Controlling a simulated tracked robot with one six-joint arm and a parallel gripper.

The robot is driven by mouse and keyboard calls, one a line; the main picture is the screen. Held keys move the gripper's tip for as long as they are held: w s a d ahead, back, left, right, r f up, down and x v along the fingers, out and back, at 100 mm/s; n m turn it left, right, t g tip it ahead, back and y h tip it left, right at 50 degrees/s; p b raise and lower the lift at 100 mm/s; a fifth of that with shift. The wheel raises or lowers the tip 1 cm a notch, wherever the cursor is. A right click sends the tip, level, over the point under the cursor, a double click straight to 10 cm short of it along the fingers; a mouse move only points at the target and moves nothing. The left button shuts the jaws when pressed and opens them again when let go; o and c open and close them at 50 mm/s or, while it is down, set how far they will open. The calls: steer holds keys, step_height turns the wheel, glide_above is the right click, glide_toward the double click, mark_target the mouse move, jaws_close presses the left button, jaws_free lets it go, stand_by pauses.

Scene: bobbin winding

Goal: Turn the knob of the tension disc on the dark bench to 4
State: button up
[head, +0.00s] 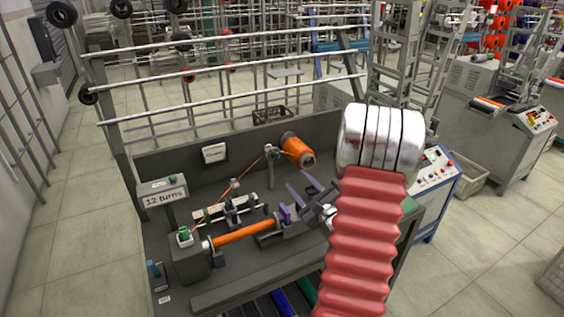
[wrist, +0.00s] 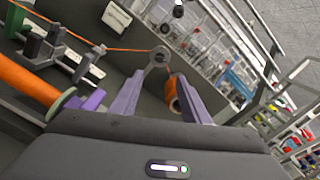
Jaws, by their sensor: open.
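A grey round piece on a short post (head: 271,152) stands on the dark bench (head: 222,275), with orange thread running to it. It looks like the tension disc, but its knob and dial numbers are too small to read. In the wrist view this round piece (wrist: 160,57) shows beyond and between the purple fingers. My gripper (head: 298,179) is open and empty, over the bench to the right of and nearer than the round piece. It also shows in the wrist view (wrist: 158,80). I see no contact between the fingers and the round piece.
An orange spool (head: 298,150) stands close behind the round piece. An orange rod (head: 244,232) and a thread guide mechanism (head: 230,208) lie to the left. A "12 turns" sign (head: 163,197) stands at the left edge. The bench's back panel (head: 178,165) rises behind.

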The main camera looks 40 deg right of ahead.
mark_target(277, 159)
stand_by(0.3)
steer(key=x, duration=1.3)
steer(key=shift+w+d, duration=0.15)
steer(key=shift+w, duration=0.2)
